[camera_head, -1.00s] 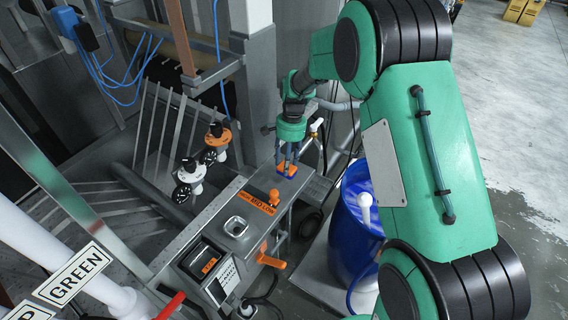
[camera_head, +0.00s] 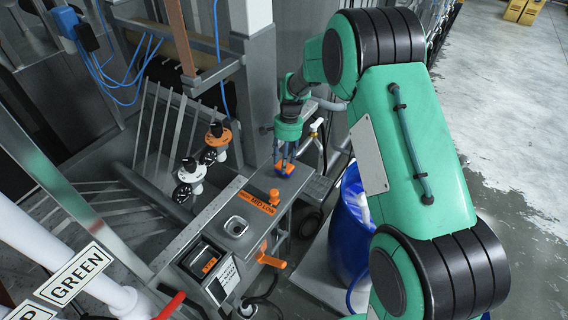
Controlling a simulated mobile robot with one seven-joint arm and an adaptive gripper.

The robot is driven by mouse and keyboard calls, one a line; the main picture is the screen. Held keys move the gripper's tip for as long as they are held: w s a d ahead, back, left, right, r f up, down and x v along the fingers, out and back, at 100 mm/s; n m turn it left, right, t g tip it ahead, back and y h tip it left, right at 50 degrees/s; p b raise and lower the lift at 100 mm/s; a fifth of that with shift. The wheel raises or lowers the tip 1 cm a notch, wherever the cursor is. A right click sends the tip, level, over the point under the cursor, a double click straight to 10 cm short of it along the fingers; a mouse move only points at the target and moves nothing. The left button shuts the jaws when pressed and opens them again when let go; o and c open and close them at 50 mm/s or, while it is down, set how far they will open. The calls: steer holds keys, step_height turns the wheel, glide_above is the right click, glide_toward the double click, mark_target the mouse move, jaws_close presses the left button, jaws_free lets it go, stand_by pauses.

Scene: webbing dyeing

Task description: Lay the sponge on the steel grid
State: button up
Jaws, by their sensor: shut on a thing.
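My gripper (camera_head: 284,155) points down over the far end of the grey steel bench (camera_head: 215,205). It is shut on a small orange and blue block, which looks like the sponge (camera_head: 285,168). The sponge is low over the bench top, and I cannot tell whether it touches the surface.
An orange knob (camera_head: 274,196) and an orange label (camera_head: 258,203) are close in front of the sponge. Orange and white valves (camera_head: 217,141) stand to the left. A blue barrel (camera_head: 350,235) stands at the right, partly behind my arm.

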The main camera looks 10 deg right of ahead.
steer(key=shift+f, duration=0.6)
steer(key=shift+f, duration=0.1)
steer(key=o, duration=1.2)
steer(key=shift+o, duration=0.2)
step_height(320, 180, up, 12)
steer(key=w+d, duration=0.1)
steer(key=shift+w+d, duration=0.2)
steer(key=shift+w, duration=0.15)
